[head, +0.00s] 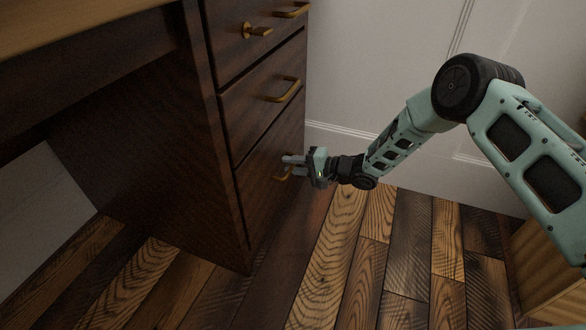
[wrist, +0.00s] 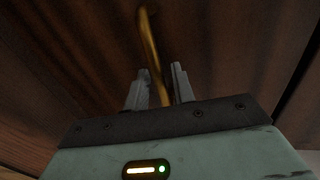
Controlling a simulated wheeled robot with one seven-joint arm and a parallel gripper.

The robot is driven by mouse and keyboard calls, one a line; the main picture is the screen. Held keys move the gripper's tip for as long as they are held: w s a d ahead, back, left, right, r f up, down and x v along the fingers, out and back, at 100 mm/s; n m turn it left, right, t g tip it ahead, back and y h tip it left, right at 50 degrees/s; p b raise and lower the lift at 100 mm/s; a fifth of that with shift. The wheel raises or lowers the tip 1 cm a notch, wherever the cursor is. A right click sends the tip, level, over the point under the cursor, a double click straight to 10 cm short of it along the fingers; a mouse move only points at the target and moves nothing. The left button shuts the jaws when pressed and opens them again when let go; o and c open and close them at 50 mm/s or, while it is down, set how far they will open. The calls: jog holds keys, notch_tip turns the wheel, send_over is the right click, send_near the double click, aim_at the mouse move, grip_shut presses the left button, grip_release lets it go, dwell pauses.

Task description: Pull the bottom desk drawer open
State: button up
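The bottom desk drawer (head: 262,205) has a dark brown wooden front and looks shut, level with the drawers above. Its brass bar handle (head: 283,175) is partly hidden behind my gripper (head: 288,160) in the head view. In the wrist view, the handle (wrist: 150,45) runs from the top down between the two grey fingers of my gripper (wrist: 158,80). The fingers stand apart, with a small gap visible beside the bar, so my gripper looks open around the handle. The lower end of the handle is hidden behind the gripper body.
A pale wall (head: 370,70) stands behind. The plank floor (head: 345,250) before the desk is clear. A wooden piece (head: 550,265) stands at lower right.

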jog(key=shift+c, duration=0.4)
grip_shut()
jog(key=f+p+v, duration=0.2)
jog(key=p+v, duration=0.1)
jog(key=v, duration=0.6)
jog(key=f+p+v, duration=0.2)
jog(key=p+v, duration=0.1)
jog(key=v, duration=0.7)
jog(key=d+f+p+v, duration=0.1)
jog(key=f+p+v, duration=0.1)
jog(key=v, duration=0.7)
jog(key=shift+s+d+p, duration=0.2)
jog(key=shift+d+p, duration=0.1)
jog(key=shift+p, duration=0.6)
jog(key=shift+o, duration=0.4)
grip_release()
jog(key=shift+r, duration=0.1)
